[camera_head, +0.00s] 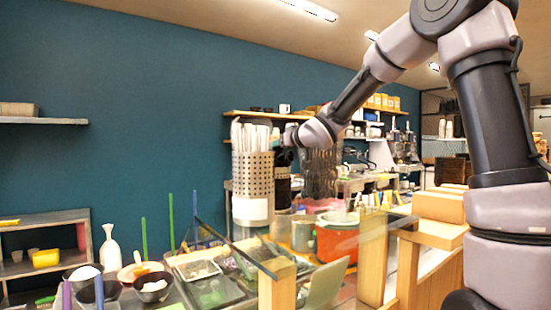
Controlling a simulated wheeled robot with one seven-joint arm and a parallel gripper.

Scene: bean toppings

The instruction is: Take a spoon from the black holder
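A tall perforated beige-grey holder (252,172) with a white lower part stands at the counter, with several white utensils (250,134) upright in it. A black holder (283,186) shows just to its right, partly covered by the perforated holder. My arm reaches in from the right, and my gripper (285,157) is at the top of the black holder, beside the perforated one. The fingers are small and dark here, so I cannot tell whether they are open or hold a spoon. No separate spoon in the black holder can be made out.
A glass guard on wooden posts (277,285) runs along the counter front. Topping trays (197,269), black bowls (154,287) and a white bottle (110,247) stand at lower left. An orange pot (334,243) is right of the holders. Shelves (318,118) stand behind.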

